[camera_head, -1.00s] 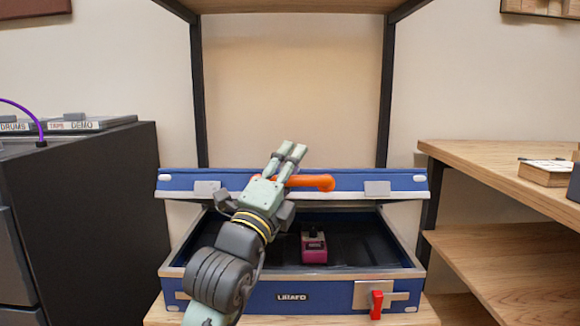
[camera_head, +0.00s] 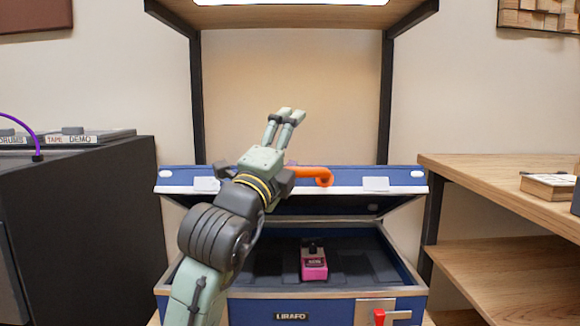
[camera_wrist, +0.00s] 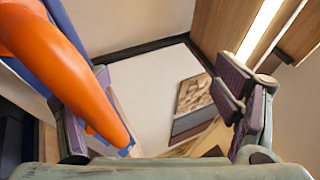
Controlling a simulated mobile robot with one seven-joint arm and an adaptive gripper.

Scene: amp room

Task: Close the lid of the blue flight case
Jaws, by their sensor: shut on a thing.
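The blue flight case (camera_head: 340,307) stands in front of me with its lid (camera_head: 400,178) partly raised and tilted over it. The lid's dark underside shows, with an open gap below. An orange handle (camera_head: 318,176) sticks out at the lid's front. My gripper (camera_head: 285,115) is at the lid's front, left of centre, fingers pointing up. In the wrist view the orange handle (camera_wrist: 75,80) runs along the left finger of my gripper (camera_wrist: 160,110). A red latch (camera_head: 379,317) is on the case front.
A pink pedal (camera_head: 314,265) lies inside the case. A dark cabinet (camera_head: 90,220) stands left. A wooden shelf unit (camera_head: 480,168) stands close on the right with a small box (camera_head: 548,187) on it. A shelf with dark posts (camera_head: 386,100) rises behind.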

